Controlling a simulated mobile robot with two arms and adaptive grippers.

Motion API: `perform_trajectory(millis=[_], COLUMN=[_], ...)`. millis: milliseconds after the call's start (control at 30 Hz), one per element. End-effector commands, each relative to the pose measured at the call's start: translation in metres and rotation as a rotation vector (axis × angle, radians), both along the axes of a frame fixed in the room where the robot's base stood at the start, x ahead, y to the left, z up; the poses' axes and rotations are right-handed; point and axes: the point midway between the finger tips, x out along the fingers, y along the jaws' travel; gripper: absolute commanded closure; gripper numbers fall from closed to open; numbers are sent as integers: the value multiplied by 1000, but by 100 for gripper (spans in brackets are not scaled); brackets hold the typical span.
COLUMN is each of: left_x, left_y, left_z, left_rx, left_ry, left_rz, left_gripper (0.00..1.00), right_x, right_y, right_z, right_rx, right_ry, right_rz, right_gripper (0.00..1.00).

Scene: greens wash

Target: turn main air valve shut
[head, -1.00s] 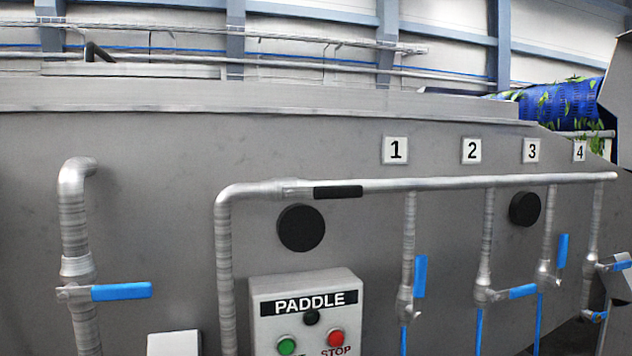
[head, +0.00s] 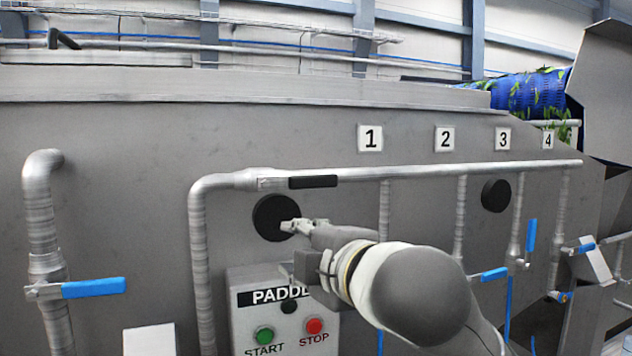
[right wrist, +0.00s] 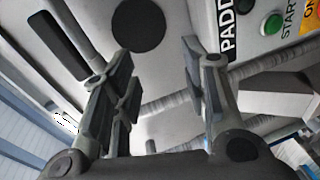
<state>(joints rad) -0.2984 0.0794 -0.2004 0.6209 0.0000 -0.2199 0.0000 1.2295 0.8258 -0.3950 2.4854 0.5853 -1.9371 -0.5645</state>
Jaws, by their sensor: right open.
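The main air pipe (head: 400,172) runs level along the grey tank wall in the head view. A black lever handle (head: 313,182) lies along this pipe near its left bend, in line with it. The same handle shows at the upper left of the right wrist view (right wrist: 60,46). My right gripper (head: 291,247) is open and empty, in front of the wall below the handle. In the right wrist view its two fingers (right wrist: 158,62) stand apart, with the handle outside them to the left. My left gripper is not in view.
A PADDLE control box (head: 285,315) with green START and red STOP buttons sits just below my right gripper. A black disc (head: 273,218) is on the wall behind it. Branch pipes with blue levers (head: 531,235) hang at the right. Another blue lever (head: 94,288) is at the left.

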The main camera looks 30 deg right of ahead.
Motion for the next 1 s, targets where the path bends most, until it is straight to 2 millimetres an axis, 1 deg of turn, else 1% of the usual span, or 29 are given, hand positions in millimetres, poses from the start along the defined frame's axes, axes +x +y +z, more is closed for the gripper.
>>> perform_trajectory(millis=[33, 100, 200, 300, 400, 533, 800, 1000], left_x=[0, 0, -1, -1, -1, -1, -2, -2], left_y=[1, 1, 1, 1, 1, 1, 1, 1], left_z=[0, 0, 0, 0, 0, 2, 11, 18], left_rx=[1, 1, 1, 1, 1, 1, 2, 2], left_ry=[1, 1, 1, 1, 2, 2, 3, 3], left_rz=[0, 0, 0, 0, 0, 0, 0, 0], left_gripper=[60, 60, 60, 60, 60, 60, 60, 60], right_x=[-9, -20, -34, -45, -50, -50, -37, -27], right_y=[-7, -14, -23, -29, -32, -32, -31, -36], right_z=[20, 40, 62, 75, 82, 85, 88, 85], right_rx=[-33, -74, -118, -146, -161, -167, -170, -163], right_ry=[-36, -69, -105, -128, -138, -142, -146, -140], right_rz=[-17, -37, -61, -79, -89, -87, -76, -84], right_gripper=[59, 59, 59, 59, 59, 59, 59, 59])
